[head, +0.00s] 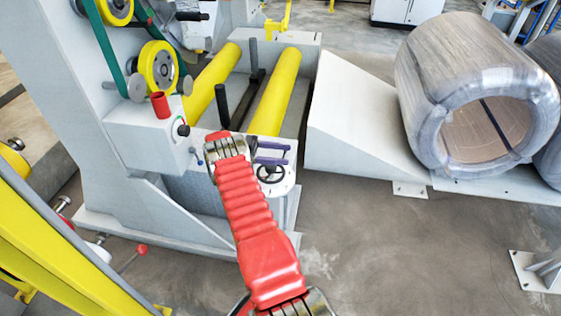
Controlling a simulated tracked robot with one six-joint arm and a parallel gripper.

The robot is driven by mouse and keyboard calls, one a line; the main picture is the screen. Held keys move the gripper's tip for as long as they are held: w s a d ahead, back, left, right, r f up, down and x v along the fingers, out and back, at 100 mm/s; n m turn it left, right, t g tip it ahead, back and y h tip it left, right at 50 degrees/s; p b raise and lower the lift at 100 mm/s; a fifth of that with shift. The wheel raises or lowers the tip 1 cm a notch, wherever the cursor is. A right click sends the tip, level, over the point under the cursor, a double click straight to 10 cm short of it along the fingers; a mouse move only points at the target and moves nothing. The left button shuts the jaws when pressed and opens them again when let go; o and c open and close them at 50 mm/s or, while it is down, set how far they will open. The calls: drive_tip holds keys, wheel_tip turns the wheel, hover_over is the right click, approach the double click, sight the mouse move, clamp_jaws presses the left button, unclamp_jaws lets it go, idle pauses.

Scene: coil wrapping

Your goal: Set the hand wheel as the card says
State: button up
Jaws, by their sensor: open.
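The hand wheel (270,174) is a small black spoked wheel on the pale front part of the wrapping machine, below the yellow rollers. My red-sleeved arm reaches up from the bottom of the head view, just left of the wheel. My gripper (286,154) shows as two dark purple fingers pointing right, open with a gap between them. In the picture the fingers lie just above the wheel; I cannot tell how far apart they are in depth. The wheel's setting is too small to read. I cannot make out a card.
Two yellow rollers (273,95) lie behind the wheel. A grey control box (150,135) stands to the left. A white ramp (355,120) and a wrapped coil (425,85) are on the right. A yellow beam (60,250) is at lower left. The floor at lower right is mostly clear.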

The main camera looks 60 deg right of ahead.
wheel_tip(320, 180, up, 3)
drive_tip(key=shift+f, duration=0.1)
idle(0.4)
